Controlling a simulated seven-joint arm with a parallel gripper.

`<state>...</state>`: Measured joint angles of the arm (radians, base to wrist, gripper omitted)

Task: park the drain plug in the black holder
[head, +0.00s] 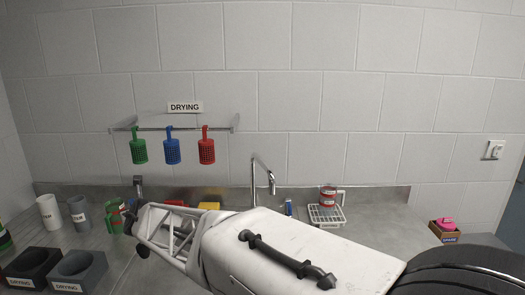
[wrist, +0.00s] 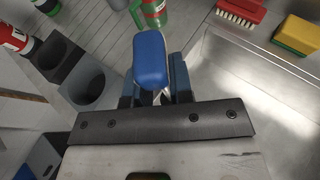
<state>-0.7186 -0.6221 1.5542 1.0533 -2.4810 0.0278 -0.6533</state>
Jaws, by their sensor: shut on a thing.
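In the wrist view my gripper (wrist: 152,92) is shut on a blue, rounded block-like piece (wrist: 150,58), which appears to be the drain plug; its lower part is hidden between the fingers. The black holder (wrist: 58,56) is to the left of the gripper, beyond a grey holder (wrist: 76,97) with a round opening. The two are apart from the held piece. In the head view the black holder (head: 32,263) stands at the lower left, beside the grey holder (head: 80,266).
A metal sink (wrist: 240,85) lies to the right in the wrist view, with a red brush (wrist: 240,12) and a yellow-green sponge (wrist: 298,36) by its rim. A green jug (wrist: 152,14) stands just beyond the held piece. White (head: 49,212) and grey (head: 79,212) cups stand behind the holders.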

